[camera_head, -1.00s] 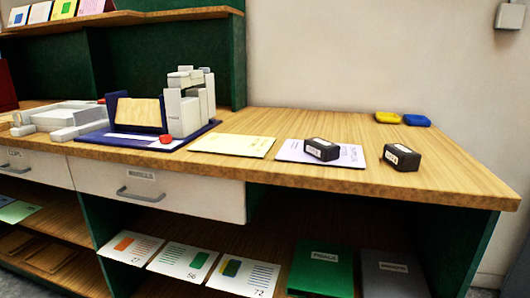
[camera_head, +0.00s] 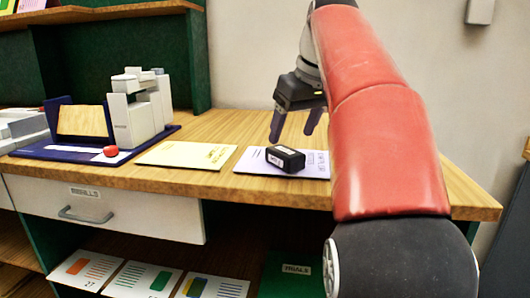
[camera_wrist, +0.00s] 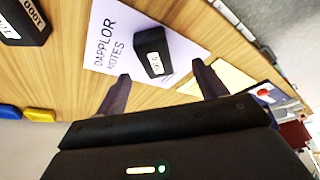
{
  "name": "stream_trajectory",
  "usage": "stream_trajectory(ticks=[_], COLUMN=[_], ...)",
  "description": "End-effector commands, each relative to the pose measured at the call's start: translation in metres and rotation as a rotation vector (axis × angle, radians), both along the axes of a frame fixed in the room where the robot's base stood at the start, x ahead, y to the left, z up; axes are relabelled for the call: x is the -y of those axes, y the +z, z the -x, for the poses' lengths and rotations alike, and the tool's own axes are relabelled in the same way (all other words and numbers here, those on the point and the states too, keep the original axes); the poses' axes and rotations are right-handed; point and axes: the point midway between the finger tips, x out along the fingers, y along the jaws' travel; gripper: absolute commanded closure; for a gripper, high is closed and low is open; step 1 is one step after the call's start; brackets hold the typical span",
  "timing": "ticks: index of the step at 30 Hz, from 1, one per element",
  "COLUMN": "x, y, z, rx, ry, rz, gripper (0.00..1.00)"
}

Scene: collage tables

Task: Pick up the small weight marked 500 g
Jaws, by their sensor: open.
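A small black block weight (camera_head: 286,159) with a white label lies on a lilac sheet (camera_head: 252,162) on the wooden bench. In the wrist view the same weight (camera_wrist: 152,48) lies on the sheet titled "DAPPLOR NOTES"; its label is small and turned, so I cannot read it surely. A second, larger-looking black weight (camera_wrist: 24,20) shows at the top left of the wrist view, its label showing "1000"; my arm hides it in the head view. My gripper (camera_head: 293,135) is open and empty, above and just behind the first weight, fingers pointing down. Its fingers (camera_wrist: 161,72) straddle the view of that weight.
A yellow sheet (camera_head: 187,155) lies left of the lilac one. Further left a blue tray (camera_head: 60,152) holds a white device (camera_head: 140,108) and a red knob (camera_head: 110,151). Yellow (camera_wrist: 39,115) and blue (camera_wrist: 10,112) pads lie beyond the second weight. Bare wood separates the two weights.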

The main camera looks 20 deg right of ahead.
Motion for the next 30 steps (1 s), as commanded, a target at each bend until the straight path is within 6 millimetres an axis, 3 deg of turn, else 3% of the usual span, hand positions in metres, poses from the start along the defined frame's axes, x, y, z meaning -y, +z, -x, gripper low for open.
stream_trajectory(ticks=[5,21,30], x=[0.009,0.001,0.001], y=[0.002,-0.061,-0.064], z=[-0.005,-0.030,-0.032], rx=[-0.002,-0.002,0.000], ry=[0.018,0.019,0.019], rz=[0.006,0.006,0.007], gripper=[0.29,0.29,0.29])
